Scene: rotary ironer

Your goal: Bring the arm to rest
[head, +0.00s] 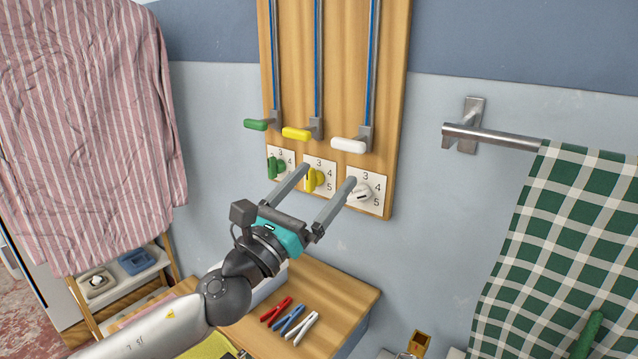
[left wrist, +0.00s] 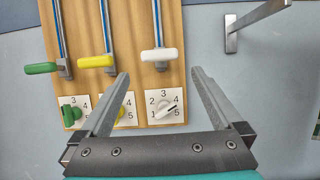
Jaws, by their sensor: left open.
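My left gripper (head: 328,186) is open and empty, raised in front of the wooden wall panel, its two fingers pointing at the panel's lower part. In the left wrist view its fingers (left wrist: 160,75) spread apart with the white dial (left wrist: 165,108) seen between them. In the head view the yellow dial (head: 316,180) shows between the fingers, and the white dial (head: 360,193) sits just right of the right finger. The green dial (head: 277,168) is to the left. I cannot tell whether a finger touches anything. My right gripper is not in view.
Green (head: 256,125), yellow (head: 297,134) and white (head: 348,145) lever handles sit above the dials. A small wooden table (head: 345,290) below holds red, blue and white pegs (head: 302,328). A metal bar (head: 495,137) with a checked cloth (head: 570,230) is at right; a striped shirt (head: 85,130) hangs left.

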